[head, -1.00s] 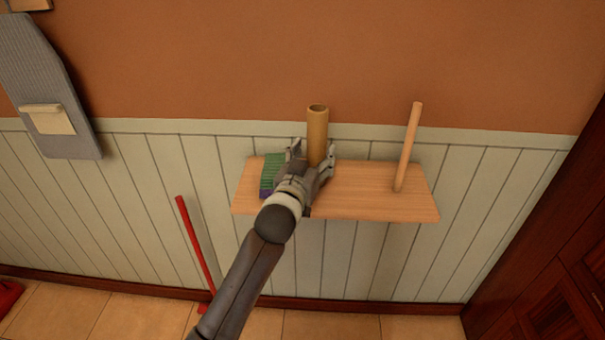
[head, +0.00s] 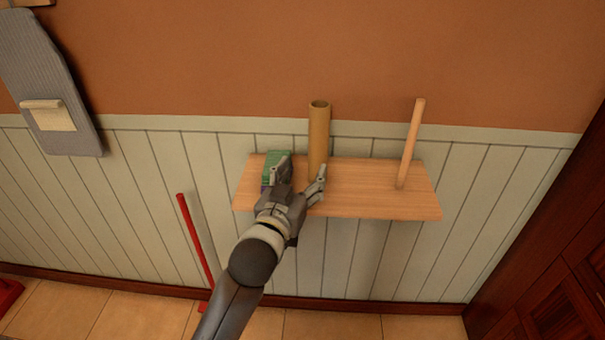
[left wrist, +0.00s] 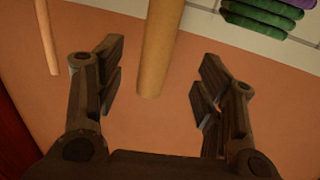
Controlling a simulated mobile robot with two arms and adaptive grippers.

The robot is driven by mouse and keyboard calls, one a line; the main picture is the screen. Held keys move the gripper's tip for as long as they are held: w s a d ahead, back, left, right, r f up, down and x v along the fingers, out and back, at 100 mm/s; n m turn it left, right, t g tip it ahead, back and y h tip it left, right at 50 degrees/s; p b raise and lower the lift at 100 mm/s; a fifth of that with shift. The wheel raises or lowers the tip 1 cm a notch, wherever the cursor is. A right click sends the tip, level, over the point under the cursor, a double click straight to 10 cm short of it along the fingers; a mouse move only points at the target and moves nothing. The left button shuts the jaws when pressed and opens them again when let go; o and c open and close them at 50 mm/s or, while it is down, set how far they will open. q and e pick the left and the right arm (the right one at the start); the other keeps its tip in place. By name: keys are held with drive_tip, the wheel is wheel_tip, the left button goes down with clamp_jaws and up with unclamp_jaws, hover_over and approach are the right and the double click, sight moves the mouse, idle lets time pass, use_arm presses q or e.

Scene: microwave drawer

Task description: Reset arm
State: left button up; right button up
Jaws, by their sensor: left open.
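My left gripper (head: 302,178) is open and empty at the front edge of the wooden shelf (head: 375,195). A tan upright cylinder (head: 319,135) stands on the shelf just beyond the fingers. In the left wrist view my left gripper (left wrist: 155,85) has its fingers spread wide, and the cylinder (left wrist: 158,50) shows between and beyond them. A green stacked item (head: 280,158) lies on the shelf's left end, partly hidden by my left gripper. It also shows at the top right of the left wrist view (left wrist: 265,15). My right gripper is not in view.
A thin wooden stick (head: 411,143) leans upright on the shelf's right part. A red pole (head: 198,240) stands against the panelled wall at lower left. A grey ironing board (head: 50,85) hangs at upper left. A dark wood cabinet (head: 550,270) is at right.

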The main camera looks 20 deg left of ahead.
use_arm(q)
drive_tip(key=shift+f, duration=0.1)
drive_tip(key=s+a+f+g, duration=0.1)
drive_tip(key=s+f+g, duration=0.7)
drive_tip(key=s+f, duration=0.7)
drive_tip(key=s+f+m+g, duration=0.1)
drive_tip(key=s+f+g, duration=0.2)
drive_tip(key=s+f, duration=0.35)
drive_tip(key=s+f+m+g, duration=0.1)
drive_tip(key=s+f+g, duration=0.3)
drive_tip(key=s, duration=0.5)
wheel_tip(320, 180, down, 25)
drive_tip(key=s, duration=0.1)
drive_tip(key=s+a+f+g, duration=0.2)
drive_tip(key=s+f, duration=1.5)
drive_tip(key=shift+a+m, duration=0.3)
drive_tip(key=shift+a, duration=0.1)
